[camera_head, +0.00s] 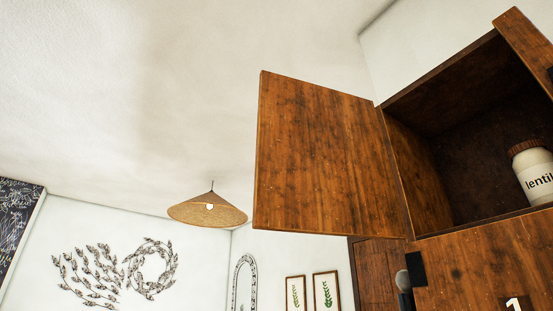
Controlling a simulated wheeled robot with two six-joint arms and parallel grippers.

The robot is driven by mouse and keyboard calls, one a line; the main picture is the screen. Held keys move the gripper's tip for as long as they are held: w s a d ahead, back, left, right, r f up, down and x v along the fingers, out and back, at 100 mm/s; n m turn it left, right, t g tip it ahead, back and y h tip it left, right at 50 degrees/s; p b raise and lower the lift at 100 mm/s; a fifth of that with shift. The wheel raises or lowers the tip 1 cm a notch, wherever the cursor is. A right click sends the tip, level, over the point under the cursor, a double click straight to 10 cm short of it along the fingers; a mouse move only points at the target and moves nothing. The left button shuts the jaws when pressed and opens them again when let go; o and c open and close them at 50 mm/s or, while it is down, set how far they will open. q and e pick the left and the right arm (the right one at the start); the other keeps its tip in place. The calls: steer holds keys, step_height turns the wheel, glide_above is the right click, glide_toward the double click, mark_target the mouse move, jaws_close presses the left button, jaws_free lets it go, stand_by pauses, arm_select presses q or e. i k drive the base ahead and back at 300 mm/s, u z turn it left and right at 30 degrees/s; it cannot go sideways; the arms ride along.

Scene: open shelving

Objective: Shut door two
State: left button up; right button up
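A brown wooden cabinet door (325,155) stands wide open, swung out to the left from the upper cabinet compartment (420,165). It shows no number on the face I see, so I cannot tell from a label whether it is door two. A wooden front below the compartment (460,265) bears a white "1" (515,304), cut by the bottom edge. Neither of my grippers is in view.
A white jar labelled "lentil" (535,172) stands inside the open compartment at the right. Another wooden panel (525,40) juts in at the upper right. A small grey rounded thing (403,280) shows below the open door. A wicker lamp (207,209) hangs further back.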

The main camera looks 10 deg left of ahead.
mark_target(323, 165)
steer(key=u, duration=1.45)
steer(key=i, duration=2.6)
steer(key=z, duration=4.1)
